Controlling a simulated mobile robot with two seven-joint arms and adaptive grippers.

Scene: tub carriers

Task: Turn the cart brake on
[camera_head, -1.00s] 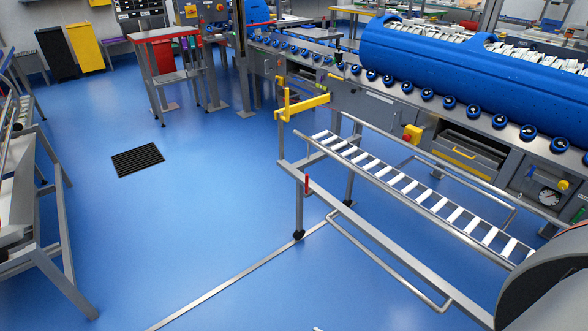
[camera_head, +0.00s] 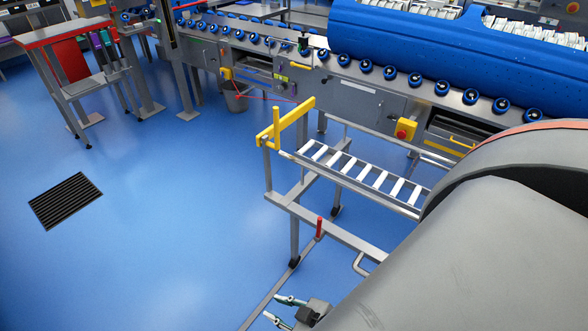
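The cart (camera_head: 345,237) is a grey metal frame with a bed of pale rollers (camera_head: 345,166) and a yellow gate (camera_head: 286,123) at its far end. A small lever with a red grip (camera_head: 319,228) stands upright on the cart's near side rail; I take it to be the brake. My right gripper (camera_head: 273,307) is at the bottom edge, below and left of the red grip in the picture. Its fingers are apart with nothing between them. My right arm hides the near part of the cart. My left gripper is not in view.
A roller conveyor (camera_head: 225,28) with a large blue tub (camera_head: 440,50) runs behind the cart. A yellow box with a red button (camera_head: 404,130) is on its front. A black floor grate (camera_head: 65,200) lies at left. The blue floor left of the cart is clear.

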